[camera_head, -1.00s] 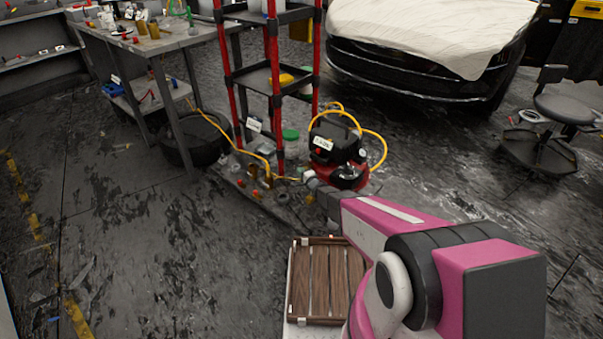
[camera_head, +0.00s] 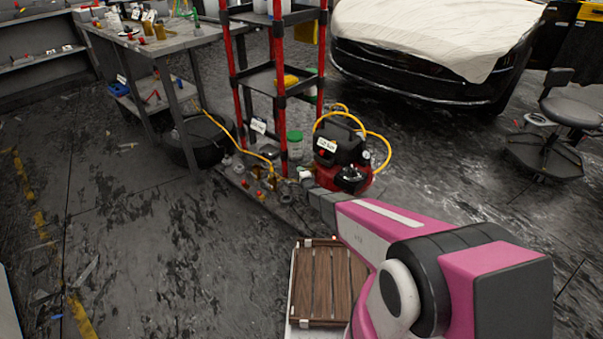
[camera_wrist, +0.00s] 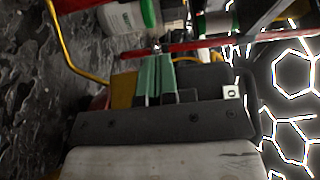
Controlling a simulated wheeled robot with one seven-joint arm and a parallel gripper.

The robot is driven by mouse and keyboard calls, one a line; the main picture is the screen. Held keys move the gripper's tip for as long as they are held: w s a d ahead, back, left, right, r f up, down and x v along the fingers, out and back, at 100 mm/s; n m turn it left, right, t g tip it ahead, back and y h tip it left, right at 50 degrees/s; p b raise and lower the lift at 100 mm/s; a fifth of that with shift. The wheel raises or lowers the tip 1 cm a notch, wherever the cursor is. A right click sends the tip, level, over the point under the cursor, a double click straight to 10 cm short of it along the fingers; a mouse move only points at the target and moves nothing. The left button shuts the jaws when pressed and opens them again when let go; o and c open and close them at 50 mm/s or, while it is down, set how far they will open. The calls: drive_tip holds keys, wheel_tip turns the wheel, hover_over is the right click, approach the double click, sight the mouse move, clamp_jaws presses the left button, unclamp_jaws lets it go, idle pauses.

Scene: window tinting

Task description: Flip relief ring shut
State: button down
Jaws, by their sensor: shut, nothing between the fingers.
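The relief ring is too small to make out for certain. A black and red compressor (camera_head: 342,165) with a white label and a yellow hose stands on the floor, right of the red-posted rack. My gripper (camera_head: 306,180) is beside the compressor's left side in the head view, small and partly hidden by my wrist. In the wrist view my gripper (camera_wrist: 156,56) shows two green fingers, shut together and empty. A small shiny metal piece (camera_wrist: 157,47) lies just beyond the fingertips; I cannot tell whether they touch it.
The rack (camera_head: 277,80) stands close behind my gripper; its red post (camera_wrist: 200,45) crosses the wrist view. A green-lidded jar (camera_wrist: 128,17) is near the fingers. A slatted wooden crate (camera_head: 325,285) is in front. Open floor lies left.

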drive_tip(key=shift+w+a, duration=0.35)
drive_tip(key=shift+w, duration=0.05)
drive_tip(key=shift+w+a+m+t+h, duration=0.35)
drive_tip(key=shift+w+m+h, duration=0.3)
drive_tip(key=shift+h, duration=0.35)
drive_tip(key=shift+w+a, duration=0.2)
drive_tip(key=shift+a, duration=0.05)
drive_tip(key=shift+w+a+m+t+h, duration=0.15)
drive_tip(key=shift+w+m+h, duration=0.15)
drive_tip(key=shift+m+h, duration=0.25)
drive_tip(key=shift+w+m+t+h, duration=0.1)
drive_tip(key=shift+w+m+h, duration=0.2)
drive_tip(key=shift+h, duration=0.45)
drive_tip(key=shift+s, duration=0.1)
